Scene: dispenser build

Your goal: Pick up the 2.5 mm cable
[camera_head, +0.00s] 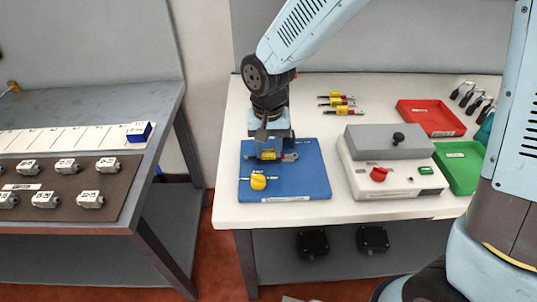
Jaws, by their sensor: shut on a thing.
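My gripper (268,147) points down over the blue mat (308,180) and is shut on a short cable piece with a yellow sleeve (268,155). A grey lug end sticks out to the right of the jaws. I cannot tell whether this piece touches the mat, and its size marking is too small to read. Several similar cables with yellow and red sleeves and dark ends (343,103) lie on the white table behind and to the right. Their markings are not readable either.
A yellow round knob with metal side arms (258,182) is on the mat, just in front of my gripper. A grey-white box with a red button (379,174) stands to the right. Red (430,117) and green (461,166) trays lie beyond. A separate bench (60,185) is left.

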